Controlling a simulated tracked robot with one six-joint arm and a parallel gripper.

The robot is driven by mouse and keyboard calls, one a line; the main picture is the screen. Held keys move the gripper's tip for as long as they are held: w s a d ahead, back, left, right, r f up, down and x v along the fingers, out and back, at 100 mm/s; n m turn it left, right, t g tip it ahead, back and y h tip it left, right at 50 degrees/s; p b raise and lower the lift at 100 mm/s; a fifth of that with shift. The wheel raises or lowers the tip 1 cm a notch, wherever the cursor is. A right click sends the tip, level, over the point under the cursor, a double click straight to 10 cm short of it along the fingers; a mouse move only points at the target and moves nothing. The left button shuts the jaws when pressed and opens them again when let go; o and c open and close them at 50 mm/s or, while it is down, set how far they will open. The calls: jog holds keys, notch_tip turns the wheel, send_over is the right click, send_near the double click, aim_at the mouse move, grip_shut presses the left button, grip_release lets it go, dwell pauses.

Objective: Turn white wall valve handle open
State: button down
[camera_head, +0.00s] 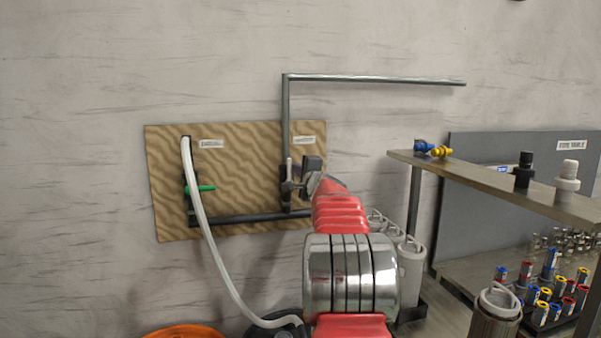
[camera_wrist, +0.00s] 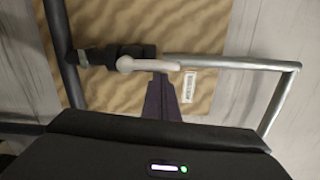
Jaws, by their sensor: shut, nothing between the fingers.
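The white valve handle (camera_head: 289,168) stands upright, in line with the vertical grey pipe on the right side of the wooden wall board. In the wrist view the white handle (camera_wrist: 148,65) lies along the pipe, with its round hub on the dark valve body (camera_wrist: 110,55). My gripper (camera_wrist: 163,80) has its dark fingers together, with nothing between them. Their tips are right beside the handle's free end; I cannot tell whether they touch it. In the head view my arm hides part of the valve and the fingertips.
A green-handled valve (camera_head: 200,188) with a white hose (camera_head: 207,230) is on the board's left. A dark pipe (camera_head: 245,217) joins both valves below. The grey pipe (camera_head: 375,79) bends right above the board. A shelf (camera_head: 480,182) with fittings stands at right.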

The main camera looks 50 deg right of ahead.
jog(key=shift+r, duration=0.1)
jog(key=s+a, duration=0.2)
jog(key=s, duration=0.9)
jog(key=shift+s+a, duration=0.15)
jog(key=shift+s, duration=0.1)
dwell(0.5)
jog(key=shift+w, duration=0.1)
dwell(0.4)
